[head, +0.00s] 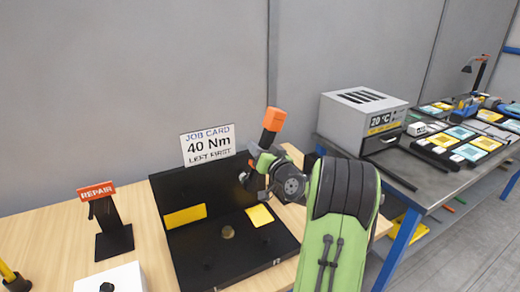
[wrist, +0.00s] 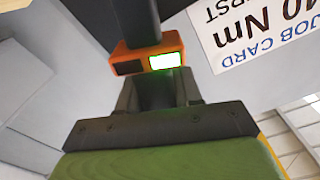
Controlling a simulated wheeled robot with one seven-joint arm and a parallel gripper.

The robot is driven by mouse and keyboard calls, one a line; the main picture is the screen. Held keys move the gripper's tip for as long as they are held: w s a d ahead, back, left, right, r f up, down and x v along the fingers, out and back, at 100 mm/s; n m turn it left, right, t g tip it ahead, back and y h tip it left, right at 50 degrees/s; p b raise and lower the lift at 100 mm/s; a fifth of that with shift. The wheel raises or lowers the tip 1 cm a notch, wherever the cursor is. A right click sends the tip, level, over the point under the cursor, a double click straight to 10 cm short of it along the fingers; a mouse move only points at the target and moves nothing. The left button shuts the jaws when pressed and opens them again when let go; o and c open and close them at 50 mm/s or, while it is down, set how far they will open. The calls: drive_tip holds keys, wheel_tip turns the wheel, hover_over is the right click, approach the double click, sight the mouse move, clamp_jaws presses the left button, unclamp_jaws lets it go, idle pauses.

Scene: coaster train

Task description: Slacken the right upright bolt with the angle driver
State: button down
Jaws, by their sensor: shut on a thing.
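My gripper (head: 262,160) is shut on the angle driver (head: 272,120), which has an orange end and a dark shaft. In the wrist view the driver (wrist: 146,62) sits between the jaws (wrist: 157,92), with a lit green window on its orange body. I hold it above the right part of the black fixture (head: 182,243). The fixture has a back panel, a base, yellow patches left and right, and a brass-coloured round piece (head: 227,232) in the middle. I cannot make out the right upright bolt; my arm covers part of that side.
A job card (head: 208,145) reading 40 Nm stands behind the fixture. A REPAIR stand (head: 114,238) and a white box (head: 110,279) are at left on the wooden table (head: 60,238). A grey oven-like box (head: 362,115) stands on the metal bench at right.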

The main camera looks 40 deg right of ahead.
drive_tip(key=shift+w+d+r, duration=0.2)
drive_tip(key=shift+w, duration=0.5)
idle(0.7)
idle(0.9)
drive_tip(key=shift+s+a+r+b, duration=0.1)
drive_tip(key=shift+s+r+b, duration=0.1)
drive_tip(key=shift+b, duration=0.25)
idle(1.2)
drive_tip(key=shift+f+b, duration=0.1)
drive_tip(key=shift+b, duration=0.25)
idle(0.4)
drive_tip(key=shift+b+v, duration=1.95)
drive_tip(key=shift+v, duration=0.15)
drive_tip(key=shift+s, duration=0.1)
